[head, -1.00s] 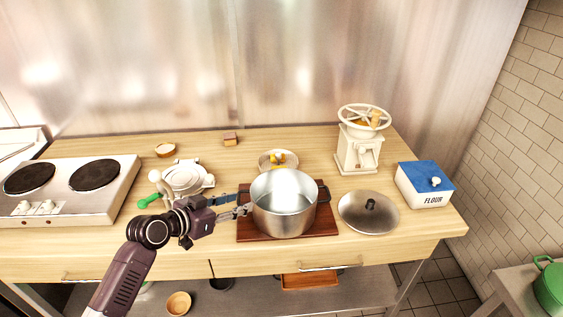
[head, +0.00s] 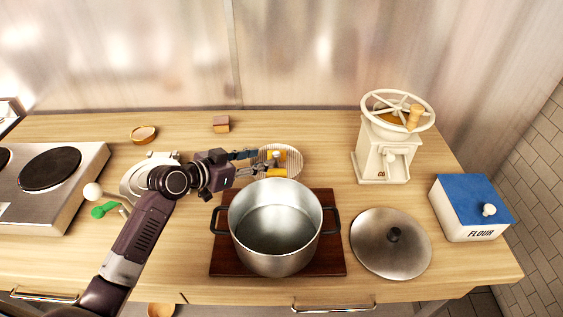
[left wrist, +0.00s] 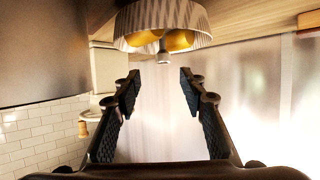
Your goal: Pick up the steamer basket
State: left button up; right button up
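The steamer basket (head: 293,163) is a small round bowl with ribbed sides behind the pot. It holds yellow pieces and has a small post in its middle. In the left wrist view the basket (left wrist: 165,16) shows tilted at the top, just beyond the fingertips. My left gripper (head: 256,162) reaches in from the left at the basket's left side, partly covering it. In the left wrist view my left gripper (left wrist: 160,82) has its fingers apart with nothing between them. Whether a finger touches the rim I cannot tell. My right gripper is not in view.
A steel pot (head: 277,255) stands on a dark red board (head: 335,262) in front of the basket. A lid (head: 380,255), a cream grinder (head: 385,160) and a flour box (head: 465,220) are to the right. A wooden block (head: 221,124) and a small bowl (head: 143,133) lie behind.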

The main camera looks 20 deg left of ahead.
aim_at(275, 154)
pick_arm(q)
jog(key=shift+w+f, duration=0.4)
jog(key=shift+f, duration=0.1)
jog(key=shift+w, duration=0.2)
jog(key=shift+w+d, duration=0.3)
jog(key=shift+w, duration=0.05)
jog(key=shift+w+d+f+p, duration=0.25)
jog(key=shift+w+d+p, duration=0.1)
jog(key=shift+w+p, duration=0.2)
jog(key=p+x, duration=0.1)
jog(key=x, duration=0.3)
jog(key=shift+a+p, duration=0.15)
jog(key=shift+p, duration=0.15)
jog(key=shift+w+d+f, duration=0.25)
jog(key=shift+w, duration=0.2)
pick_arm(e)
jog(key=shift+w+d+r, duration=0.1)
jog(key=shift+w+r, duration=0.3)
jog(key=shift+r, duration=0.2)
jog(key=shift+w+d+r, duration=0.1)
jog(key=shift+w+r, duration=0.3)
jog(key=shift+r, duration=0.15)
